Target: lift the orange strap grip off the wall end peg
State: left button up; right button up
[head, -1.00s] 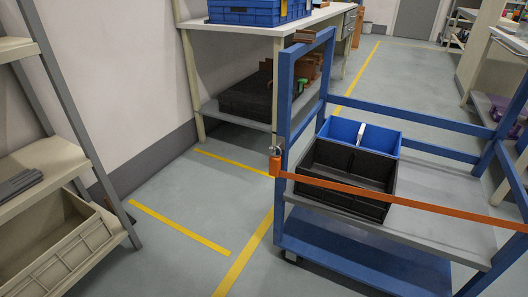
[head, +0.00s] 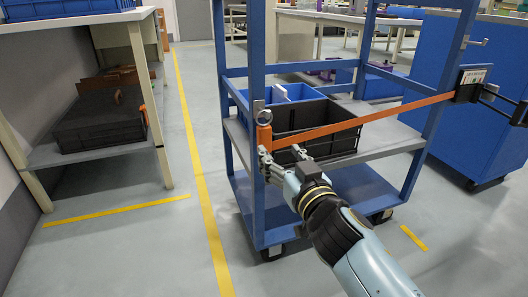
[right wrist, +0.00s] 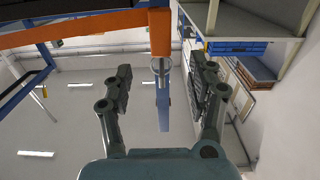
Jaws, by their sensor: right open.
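The orange strap grip (head: 264,136) hangs at the cart's near left post, just below a metal ring-like peg (head: 263,115). An orange strap (head: 350,122) runs taut from it across the cart front to a dark holder (head: 472,84) at the right. My right gripper (head: 283,158) is open, just below and beside the grip. In the right wrist view, the grip (right wrist: 160,32) and a round metal piece (right wrist: 161,65) appear between and beyond the spread fingers (right wrist: 163,80). I cannot tell whether a finger touches the grip. My left gripper is out of view.
The blue cart (head: 257,190) carries a black bin (head: 325,140) and a blue bin (head: 283,95) behind the strap. A blue cabinet (head: 480,120) stands right. A workbench (head: 140,80) is at left. The floor between bench and cart is clear.

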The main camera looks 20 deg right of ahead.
aim_at(266, 139)
jog(key=w, duration=0.4)
jog(key=shift+w+a+r, duration=0.1)
jog(key=shift+w+a, duration=0.1)
jog(key=shift+w, duration=0.6)
jog(key=w, duration=0.2)
jog(key=w+f+b, duration=0.1)
jog(key=shift+w, duration=0.4)
jog(key=shift+w+r+b, duration=0.1)
jog(key=shift+w+b, duration=0.2)
jog(key=shift+w, duration=0.15)
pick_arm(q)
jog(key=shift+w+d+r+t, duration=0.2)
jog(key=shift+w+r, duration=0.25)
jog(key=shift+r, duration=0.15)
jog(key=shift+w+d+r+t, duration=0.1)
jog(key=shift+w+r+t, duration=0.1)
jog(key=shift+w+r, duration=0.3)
pick_arm(e)
grip_shut()
jog(key=shift+r, duration=0.1)
